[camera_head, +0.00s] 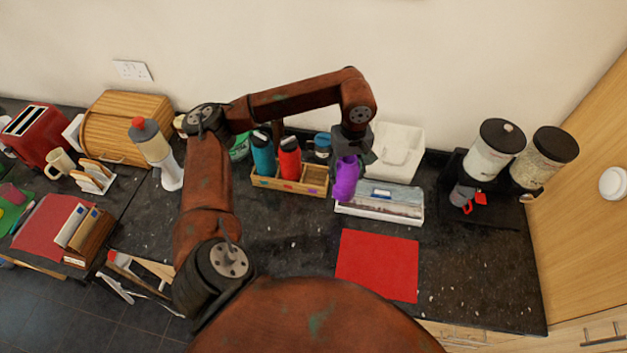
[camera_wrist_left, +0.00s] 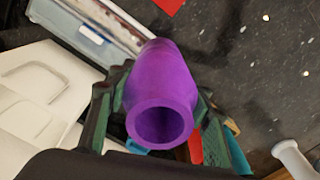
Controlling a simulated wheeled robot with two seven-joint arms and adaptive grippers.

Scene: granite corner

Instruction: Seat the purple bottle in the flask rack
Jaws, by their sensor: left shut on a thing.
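The purple bottle (camera_head: 346,178) is held tilted by my left gripper (camera_head: 352,152), near the right end of the flask rack and by the white tray. In the left wrist view the purple bottle (camera_wrist_left: 163,92) sits between the two fingers, its round open end toward the camera. The flask rack (camera_head: 302,188) is a wooden box holding a teal bottle (camera_head: 263,155) and a red bottle (camera_head: 289,160). The rack's right part shows empty. The right gripper is not in view.
A white tray with a clear cover (camera_head: 380,208) lies right of the rack. A white bin (camera_head: 398,150) stands behind it. A red mat (camera_head: 377,264) lies in front. Cereal dispensers (camera_head: 495,150) stand at right. A blue-lidded jar (camera_head: 322,146) is behind the rack.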

